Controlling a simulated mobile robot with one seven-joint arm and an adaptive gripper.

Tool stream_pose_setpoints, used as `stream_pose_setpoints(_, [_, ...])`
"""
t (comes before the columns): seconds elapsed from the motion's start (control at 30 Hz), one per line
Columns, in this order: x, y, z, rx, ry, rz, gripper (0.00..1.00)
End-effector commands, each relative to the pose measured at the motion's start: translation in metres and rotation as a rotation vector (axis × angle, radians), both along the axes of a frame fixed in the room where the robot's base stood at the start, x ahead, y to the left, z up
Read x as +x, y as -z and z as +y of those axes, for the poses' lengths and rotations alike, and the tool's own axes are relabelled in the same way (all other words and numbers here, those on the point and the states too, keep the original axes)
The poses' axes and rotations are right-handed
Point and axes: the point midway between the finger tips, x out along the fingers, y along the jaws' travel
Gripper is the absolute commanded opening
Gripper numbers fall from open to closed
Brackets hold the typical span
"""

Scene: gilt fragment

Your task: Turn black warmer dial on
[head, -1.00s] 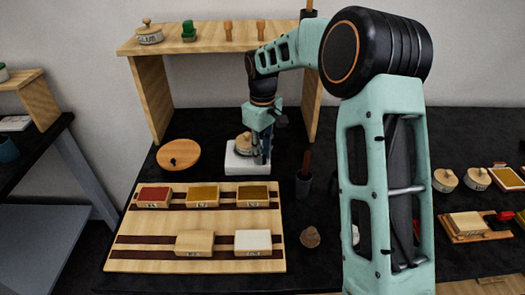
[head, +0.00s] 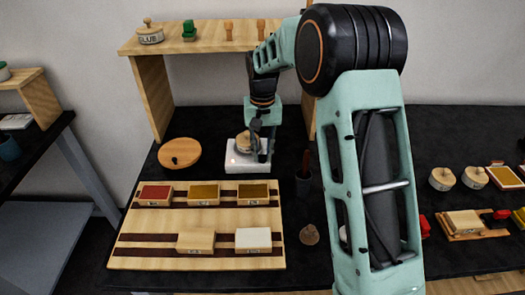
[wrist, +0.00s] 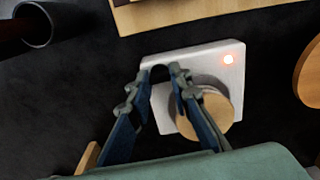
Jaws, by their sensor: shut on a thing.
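The warmer (head: 236,168) is a white square box on the black bench, below the shelf. My gripper (wrist: 162,76) is shut on the dial, beside the pot. In the head view my gripper (head: 262,150) is at the warmer's right side.
A round wooden lid (head: 180,153) lies left of the warmer. A wooden board (head: 150,222) with several coloured blocks is in front. A dark cup (head: 303,184) holding a stick stands to the right. The wooden shelf (head: 205,43) stands behind.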

Motion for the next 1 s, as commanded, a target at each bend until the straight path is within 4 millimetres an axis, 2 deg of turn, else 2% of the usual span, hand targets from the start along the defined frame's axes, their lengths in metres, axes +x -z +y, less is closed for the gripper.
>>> stream_pose_setpoints(0.67, [0.0014, -0.001, 0.0005, 0.001, 0.064, -0.005, 0.0])
stream_pose_setpoints(0.7, [0.0014, -0.001, 0.0005, 0.001, 0.064, -0.005, 0.21])
stream_pose_setpoints(0.8, [0.0012, -0.0009, 0.0004, 0.001, 0.063, -0.004, 0.32])
stream_pose_setpoints(0.87, [0.001, -0.0007, 0.0003, 0.001, 0.063, -0.003, 0.36])
stream_pose_setpoints(1.0, [0.0006, -0.0004, 0.0001, 0.001, 0.063, -0.002, 0.36])
